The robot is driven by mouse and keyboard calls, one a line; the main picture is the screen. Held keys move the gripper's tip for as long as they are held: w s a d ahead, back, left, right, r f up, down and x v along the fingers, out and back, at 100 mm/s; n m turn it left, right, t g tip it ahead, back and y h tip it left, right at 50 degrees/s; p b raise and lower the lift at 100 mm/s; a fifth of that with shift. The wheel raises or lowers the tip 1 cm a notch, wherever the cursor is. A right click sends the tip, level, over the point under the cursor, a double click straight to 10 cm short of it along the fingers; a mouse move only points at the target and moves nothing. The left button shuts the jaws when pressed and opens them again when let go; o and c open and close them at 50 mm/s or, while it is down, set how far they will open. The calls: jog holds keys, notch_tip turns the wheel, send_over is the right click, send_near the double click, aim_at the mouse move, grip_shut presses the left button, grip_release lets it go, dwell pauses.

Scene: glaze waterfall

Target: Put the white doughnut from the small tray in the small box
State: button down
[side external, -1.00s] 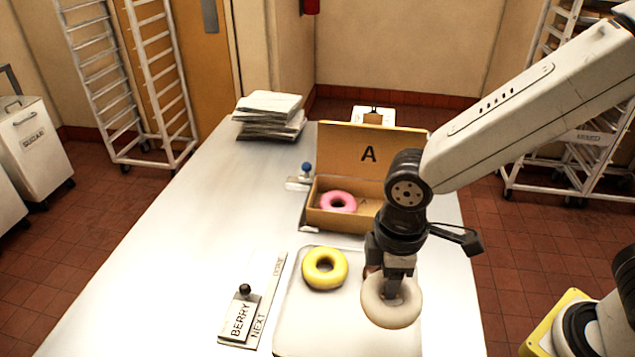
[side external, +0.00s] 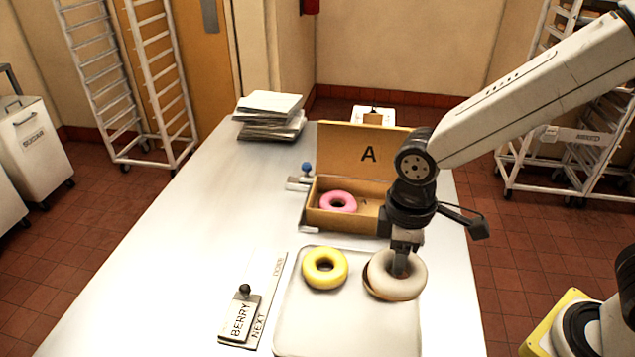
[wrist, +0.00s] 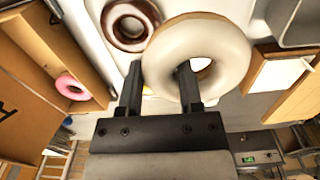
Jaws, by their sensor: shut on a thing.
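The white doughnut (side external: 411,284) is held in my gripper (side external: 402,262), over the far right part of the pale tray (side external: 345,325). The wrist view shows the white doughnut (wrist: 222,40) across my gripper (wrist: 160,85), with one finger through its hole and the other outside its ring. An open cardboard box (side external: 340,222) marked A stands beyond the tray, with a pink doughnut (side external: 338,202) in its left part. My arm hides the box's right end. A yellow doughnut (side external: 325,268) lies on the tray, left of the held one.
A brown doughnut (wrist: 123,34) shows beside the held one in the wrist view, mostly hidden in the side view. Another cardboard piece (wrist: 285,88) is at the wrist view's right. A BERRY sign (side external: 240,318) stands left of the tray.

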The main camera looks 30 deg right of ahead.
jog(key=w+d+r+m, duration=0.2)
jog(key=d+m, duration=0.6)
jog(key=d, duration=0.9)
jog(key=shift+r+m, duration=0.3)
jog(key=shift+w, duration=0.15)
jog(key=w+f, duration=0.2)
jog(key=w, duration=0.2)
jog(key=w+f, duration=0.3)
jog(key=w, duration=0.1)
jog(key=w+d+f, duration=0.1)
jog(key=w+f, duration=0.2)
jog(key=w, duration=0.1)
jog(key=shift+w+f, duration=0.25)
jog(key=shift+w, duration=0.05)
jog(key=shift+w+d+f, duration=0.1)
jog(key=shift+w+f, duration=0.3)
